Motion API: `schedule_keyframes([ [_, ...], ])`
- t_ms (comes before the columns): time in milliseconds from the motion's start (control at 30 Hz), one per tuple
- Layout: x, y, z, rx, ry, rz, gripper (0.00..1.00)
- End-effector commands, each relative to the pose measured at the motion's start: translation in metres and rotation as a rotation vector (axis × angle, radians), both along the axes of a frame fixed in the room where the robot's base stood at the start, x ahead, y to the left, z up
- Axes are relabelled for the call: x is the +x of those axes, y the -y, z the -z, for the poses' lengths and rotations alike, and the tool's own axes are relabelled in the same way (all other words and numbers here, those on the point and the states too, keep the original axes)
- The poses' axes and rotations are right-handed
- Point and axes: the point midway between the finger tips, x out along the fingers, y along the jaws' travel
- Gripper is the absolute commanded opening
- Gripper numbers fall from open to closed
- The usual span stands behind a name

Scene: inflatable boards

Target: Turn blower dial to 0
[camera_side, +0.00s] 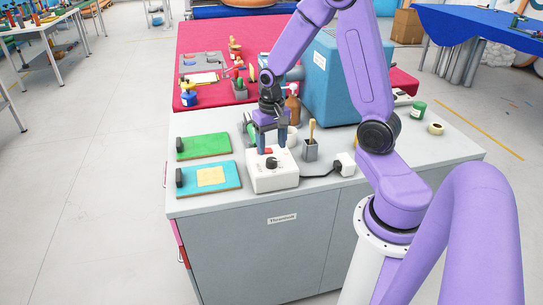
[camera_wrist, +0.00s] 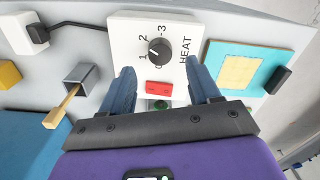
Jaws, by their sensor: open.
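The dial is a black round knob (camera_wrist: 160,51) on a white box (camera_side: 272,180), with numbers around it and the word HEAT beside it. I cannot clearly read where its pointer sits. A red switch (camera_wrist: 159,88) is on the same face, nearer my gripper. In the side view the knob (camera_side: 272,163) shows on the box top. My gripper (camera_wrist: 162,73) is open and empty, pointing down, its fingers spread to either side of the red switch, tips just short of the knob. In the side view my gripper (camera_side: 273,150) is over the back part of the box.
A grey holder (camera_side: 310,150) with a wooden-handled tool stands right of the box, and a black plug with cable (camera_side: 340,168) lies beyond. Blue (camera_side: 212,182) and green (camera_side: 203,146) boards lie left. A brown bottle (camera_side: 293,108) and large blue box (camera_side: 335,85) stand behind.

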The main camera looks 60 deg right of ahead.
Motion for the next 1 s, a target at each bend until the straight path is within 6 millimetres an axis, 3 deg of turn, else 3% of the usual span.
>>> schedule_keyframes([
  [300,0.000,0.000,0.039,0.000,-0.002,0.000,0.62],
  [767,0.000,0.000,0.049,0.000,0.001,-0.001,0.62],
  [800,0.000,0.000,0.048,0.000,0.001,-0.001,0.58],
  [967,0.000,0.000,0.048,0.000,0.001,-0.001,0.06],
  [1000,0.000,0.000,0.048,0.000,0.001,-0.001,0.06],
])
